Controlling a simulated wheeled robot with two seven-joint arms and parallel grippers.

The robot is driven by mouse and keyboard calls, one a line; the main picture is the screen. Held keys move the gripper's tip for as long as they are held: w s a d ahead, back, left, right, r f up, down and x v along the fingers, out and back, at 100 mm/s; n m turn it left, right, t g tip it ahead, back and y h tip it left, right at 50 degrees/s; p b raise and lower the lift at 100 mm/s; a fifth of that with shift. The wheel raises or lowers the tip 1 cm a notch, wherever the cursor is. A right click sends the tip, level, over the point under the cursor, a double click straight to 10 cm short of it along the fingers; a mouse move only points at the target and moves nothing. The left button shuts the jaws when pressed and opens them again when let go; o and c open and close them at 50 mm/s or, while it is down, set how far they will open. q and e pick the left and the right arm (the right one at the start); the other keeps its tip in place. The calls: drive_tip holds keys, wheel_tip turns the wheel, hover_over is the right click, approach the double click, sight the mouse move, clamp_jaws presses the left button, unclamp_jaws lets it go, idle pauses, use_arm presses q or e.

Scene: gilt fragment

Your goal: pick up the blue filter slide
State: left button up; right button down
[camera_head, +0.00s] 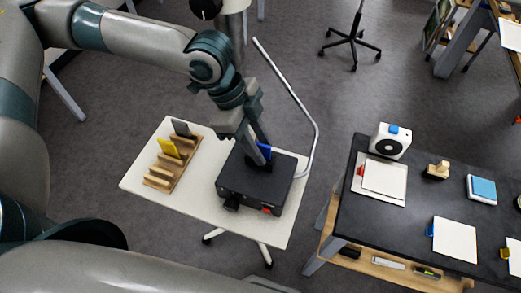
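The blue filter slide (264,149) stands upright at the top of a black box-shaped device (232,181) on the small white table. My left gripper (262,154) points down over the device, with its fingers at the slide. The near finger covers part of the slide. I cannot tell whether the fingers are closed on it or only beside it. The slide's lower edge is hidden, so I cannot tell how deep it sits. My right gripper is not in view.
A wooden rack (160,184) with a yellow slide (169,148) and a grey slide (181,128) stands left of the device. A bent metal rail (291,92) rises behind it. A dark workbench (376,222) with several items is at right.

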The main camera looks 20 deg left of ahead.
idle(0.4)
use_arm(q)
clamp_jaws()
drive_tip(key=shift+r+b, duration=0.3)
drive_tip(key=shift+r, duration=0.25)
drive_tip(key=r, duration=0.1)
drive_tip(key=r+b, duration=0.1)
drive_tip(key=r, duration=0.1)
drive_tip(key=shift+s+d, duration=0.1)
drive_tip(key=shift+d, duration=0.3)
drive_tip(key=s+d+r+b, duration=0.3)
drive_tip(key=d+r, duration=0.4)
drive_tip(key=d, duration=0.3)
drive_tip(key=shift+d+b, duration=0.25)
drive_tip(key=shift+b, duration=0.05)
